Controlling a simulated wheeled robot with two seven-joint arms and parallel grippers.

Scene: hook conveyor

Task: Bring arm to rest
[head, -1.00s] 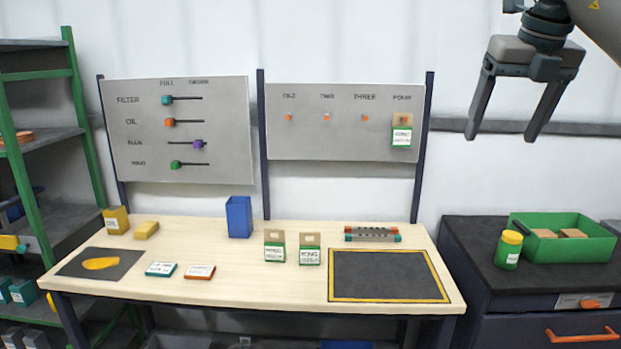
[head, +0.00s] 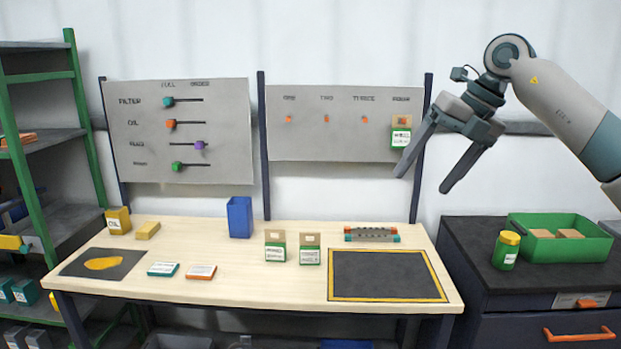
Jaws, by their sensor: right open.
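My right gripper (head: 422,168) is open and empty. It hangs in the air at the upper right, in front of the wall and near the right edge of the hook board (head: 330,135). Its fingers point down and to the left, and one fingertip overlaps the board's edge in the picture. My right arm (head: 565,100) comes in from the right. A green and white packet (head: 401,137) hangs at the last hook of the board, close beside the left fingertip in the picture; I see no grip on it. My left gripper is not in view.
The wooden table (head: 230,290) holds two green and white packets (head: 275,246), a blue bin (head: 239,217) and a dark mat (head: 386,275) with a yellow border. A dark cabinet (head: 470,265) with a green tray (head: 565,250) stands right. A green shelf rack (head: 30,190) stands left.

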